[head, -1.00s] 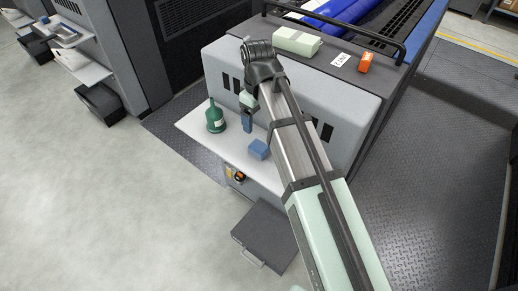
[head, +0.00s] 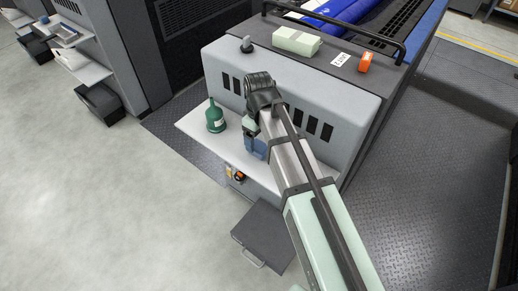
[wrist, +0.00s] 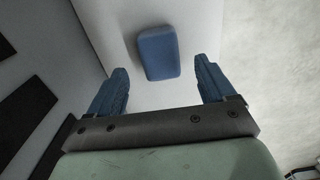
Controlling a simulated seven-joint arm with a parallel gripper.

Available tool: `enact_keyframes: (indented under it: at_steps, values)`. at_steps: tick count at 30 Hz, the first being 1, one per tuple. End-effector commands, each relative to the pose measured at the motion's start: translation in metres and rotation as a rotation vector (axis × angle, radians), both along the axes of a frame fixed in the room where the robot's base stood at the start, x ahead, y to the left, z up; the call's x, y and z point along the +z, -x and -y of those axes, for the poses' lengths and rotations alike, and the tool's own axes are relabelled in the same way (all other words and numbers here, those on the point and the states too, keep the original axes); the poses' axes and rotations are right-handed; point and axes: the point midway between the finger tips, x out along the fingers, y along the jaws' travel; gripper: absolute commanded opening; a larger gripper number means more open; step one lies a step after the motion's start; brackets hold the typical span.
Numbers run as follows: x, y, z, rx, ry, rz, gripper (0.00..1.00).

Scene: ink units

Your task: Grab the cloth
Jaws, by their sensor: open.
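The cloth (wrist: 158,52) is a small blue folded block lying flat on the pale shelf (wrist: 106,20). My gripper (wrist: 163,66) is open, with its two blue fingers apart on either side in the wrist view. The cloth lies ahead of and between the fingertips, with a gap on both sides and nothing held. In the head view my gripper (head: 251,136) is over the shelf, and its blue fingers overlap the cloth (head: 261,151), so the two are hard to separate and the height gap cannot be told.
A green bottle with a narrow spout (head: 215,117) stands on the shelf left of my gripper. The grey machine housing (head: 340,110) rises behind the shelf. A dark grey step (head: 262,236) is on the floor below.

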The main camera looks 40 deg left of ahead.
Motion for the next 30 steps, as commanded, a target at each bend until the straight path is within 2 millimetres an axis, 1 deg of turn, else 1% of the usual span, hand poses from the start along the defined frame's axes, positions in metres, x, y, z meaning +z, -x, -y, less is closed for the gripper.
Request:
enact_keyframes:
  at_steps: [9, 12, 15, 20, 21, 23, 30]
  values:
    - [-0.036, 0.001, 0.003, 0.0, 0.002, -0.001, 0.83]
    - [-0.044, 0.0, 0.002, 0.0, 0.001, -0.001, 0.83]
    - [-0.048, 0.0, 0.002, 0.0, 0.0, 0.0, 0.83]
    - [-0.048, 0.0, 0.002, 0.0, 0.0, 0.0, 0.83]
    - [-0.048, 0.0, 0.002, 0.0, 0.0, 0.0, 0.82]
    - [-0.048, 0.0, 0.002, 0.0, 0.0, 0.0, 0.76]
    - [-0.048, 0.0, 0.002, 0.0, 0.0, 0.0, 0.53]
